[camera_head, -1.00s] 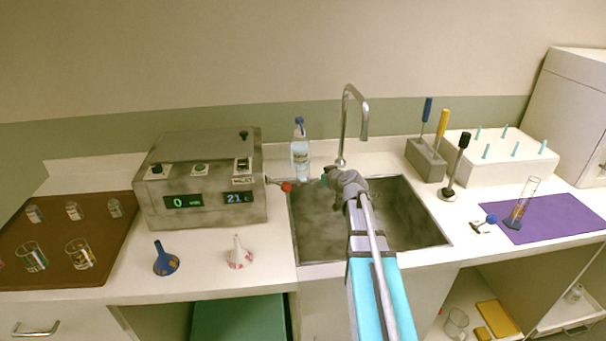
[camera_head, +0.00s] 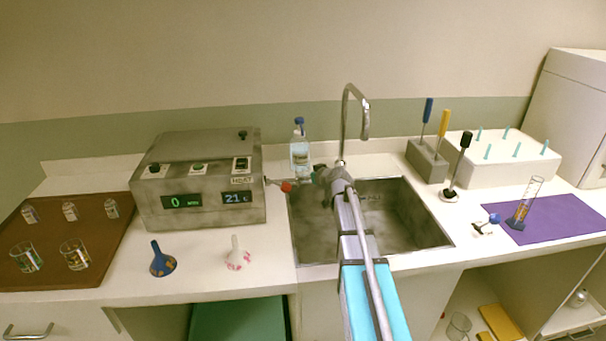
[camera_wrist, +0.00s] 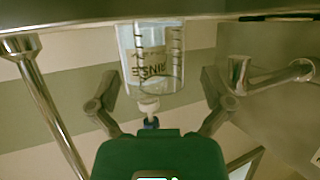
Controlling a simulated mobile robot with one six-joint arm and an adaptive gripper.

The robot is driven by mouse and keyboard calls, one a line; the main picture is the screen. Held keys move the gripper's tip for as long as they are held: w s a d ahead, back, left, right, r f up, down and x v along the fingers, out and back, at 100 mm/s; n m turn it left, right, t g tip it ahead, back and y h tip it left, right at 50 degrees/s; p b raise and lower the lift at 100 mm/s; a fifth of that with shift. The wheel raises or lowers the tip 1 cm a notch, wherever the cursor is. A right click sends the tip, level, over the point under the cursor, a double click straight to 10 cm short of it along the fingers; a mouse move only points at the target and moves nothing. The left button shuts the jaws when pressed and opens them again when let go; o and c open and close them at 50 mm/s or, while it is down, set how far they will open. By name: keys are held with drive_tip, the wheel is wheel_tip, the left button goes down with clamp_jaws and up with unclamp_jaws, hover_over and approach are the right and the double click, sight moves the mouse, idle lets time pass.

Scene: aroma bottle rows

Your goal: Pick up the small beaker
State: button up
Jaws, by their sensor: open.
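In the wrist view, which is upside down, a clear glass vessel with dark graduation marks (camera_wrist: 174,72) looks like the small beaker. It stands in front of the labelled rinse bottle (camera_wrist: 135,45). My gripper (camera_wrist: 158,104) is open, with one finger on each side of the vessel in the picture and no visible contact. In the head view, my gripper (camera_head: 322,174) is over the sink's back left corner, just in front of the rinse bottle (camera_head: 300,153). I cannot make out the vessel there; my gripper may hide it.
The faucet (camera_head: 346,110) rises close to the right of my gripper. The grey heater box (camera_head: 200,185) and a red-tipped part (camera_head: 286,187) are to its left. The brown tray (camera_head: 105,235) holds more glassware. A tool block (camera_head: 427,160) stands right of the sink (camera_head: 430,235).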

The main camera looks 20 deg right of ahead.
sight(306, 173)
drive_tip(key=shift+b+x, duration=0.9)
drive_tip(key=shift+x, duration=1.7)
drive_tip(key=c, duration=1.2)
